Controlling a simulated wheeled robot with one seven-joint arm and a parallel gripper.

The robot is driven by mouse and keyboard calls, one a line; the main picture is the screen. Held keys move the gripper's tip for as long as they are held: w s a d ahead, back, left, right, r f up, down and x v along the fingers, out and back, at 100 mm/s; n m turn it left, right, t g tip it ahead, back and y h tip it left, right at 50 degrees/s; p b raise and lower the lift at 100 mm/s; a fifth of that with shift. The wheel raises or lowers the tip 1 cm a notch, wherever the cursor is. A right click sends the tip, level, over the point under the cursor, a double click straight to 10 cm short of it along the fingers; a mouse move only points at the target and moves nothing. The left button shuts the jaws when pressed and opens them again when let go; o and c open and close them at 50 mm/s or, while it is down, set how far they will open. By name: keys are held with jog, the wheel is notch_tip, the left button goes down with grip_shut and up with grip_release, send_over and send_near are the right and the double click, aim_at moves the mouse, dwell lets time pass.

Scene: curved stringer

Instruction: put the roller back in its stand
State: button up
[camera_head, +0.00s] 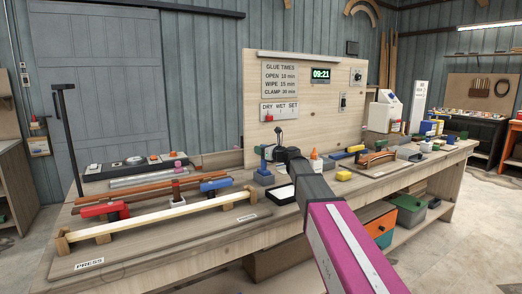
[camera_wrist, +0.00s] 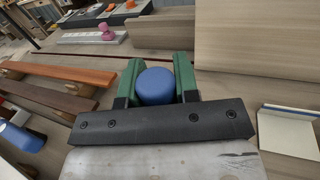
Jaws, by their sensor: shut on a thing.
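My gripper (camera_head: 270,153) is above the bench, at the far end of my arm. In the wrist view its green fingers (camera_wrist: 156,83) are shut on the blue round end of a handle, which I take to be the roller (camera_wrist: 156,86). In the head view the blue handle (camera_head: 263,160) stands about upright, partly behind my gripper. A blue-grey block, likely the stand (camera_head: 263,178), is directly below it. I cannot tell whether the roller is seated in the stand or just above it. The roller's lower end is hidden.
A shallow white tray (camera_head: 285,192) lies to the right of the stand. To the left are a long pale strip (camera_head: 160,216), red and blue clamps (camera_head: 105,210) and brown strips (camera_head: 135,195). An upright board (camera_head: 300,110) rises behind. An orange-tipped bottle (camera_head: 315,162) stands to the right.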

jog(key=shift+f, duration=0.5)
jog(key=o, duration=1.6)
jog(key=shift+c, duration=0.2)
jog(key=shift+r, duration=0.1)
notch_tip(320, 180, up, 9)
